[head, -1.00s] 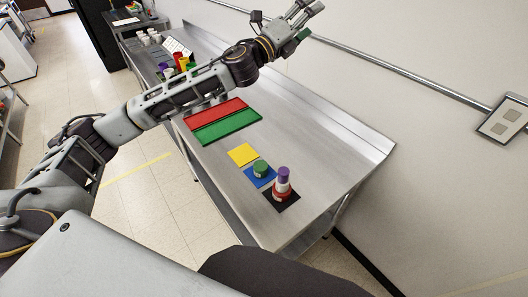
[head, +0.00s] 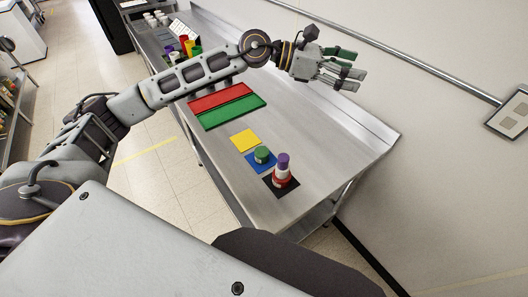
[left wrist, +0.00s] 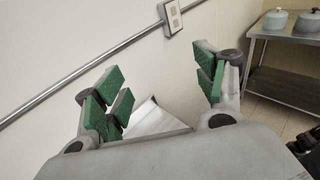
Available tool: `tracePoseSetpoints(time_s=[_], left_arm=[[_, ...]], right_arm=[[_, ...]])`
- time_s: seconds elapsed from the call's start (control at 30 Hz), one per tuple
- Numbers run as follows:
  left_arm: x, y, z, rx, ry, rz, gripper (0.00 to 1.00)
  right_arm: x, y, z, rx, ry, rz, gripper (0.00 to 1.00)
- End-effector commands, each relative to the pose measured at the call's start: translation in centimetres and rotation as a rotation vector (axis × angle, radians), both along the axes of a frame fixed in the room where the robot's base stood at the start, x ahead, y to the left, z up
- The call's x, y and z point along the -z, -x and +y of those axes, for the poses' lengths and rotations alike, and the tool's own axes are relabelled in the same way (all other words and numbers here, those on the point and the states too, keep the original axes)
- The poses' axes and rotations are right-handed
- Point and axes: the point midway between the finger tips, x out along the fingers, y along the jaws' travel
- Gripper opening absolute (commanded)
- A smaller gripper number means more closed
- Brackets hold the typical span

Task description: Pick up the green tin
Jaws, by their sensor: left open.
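The green tin (head: 262,155) is a short round tin standing on the blue square (head: 252,166) on the steel table. It is apart from the stack beside it. My left gripper (head: 350,68) is open and empty, in the air above the far side of the table, well behind the tin. In the left wrist view its green-padded fingers (left wrist: 160,95) are spread wide, with wall and a bit of table edge between them. The tin is not in the left wrist view. My right gripper is not in view.
On a black square (head: 288,191) stands a stack: red ring (head: 283,181), white piece (head: 282,171), purple top (head: 283,160). A yellow square (head: 245,139), red strip (head: 217,97) and green strip (head: 232,112) lie on the table (head: 320,140). Coloured cups stand at the far left.

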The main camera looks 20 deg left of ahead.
Motion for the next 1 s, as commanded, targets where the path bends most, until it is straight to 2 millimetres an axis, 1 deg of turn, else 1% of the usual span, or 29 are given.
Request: tracePoseSetpoints(time_s=[0.1, 0.27, 0.47, 0.7, 0.8, 1.0], left_arm=[[2.5, 0.7, 0.3, 0.041, -0.135, -0.031, 0.71], [6.0, 1.4, 1.5, 0.089, -0.319, -0.061, 0.71], [10.0, 2.0, 3.8, 0.137, -0.548, -0.079, 0.71], [13.9, 2.5, 7.8, 0.181, -0.815, -0.072, 0.71], [15.3, 2.8, 9.8, 0.197, -0.923, -0.058, 0.71], [17.2, 3.5, 13.8, 0.232, -1.124, -0.010, 0.71]], right_arm=[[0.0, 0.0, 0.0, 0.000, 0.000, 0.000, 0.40], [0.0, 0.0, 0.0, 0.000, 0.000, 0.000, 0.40], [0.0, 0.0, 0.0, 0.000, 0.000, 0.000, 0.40], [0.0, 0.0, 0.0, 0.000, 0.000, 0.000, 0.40], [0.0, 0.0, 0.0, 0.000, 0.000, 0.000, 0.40], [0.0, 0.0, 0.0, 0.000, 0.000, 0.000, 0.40]])
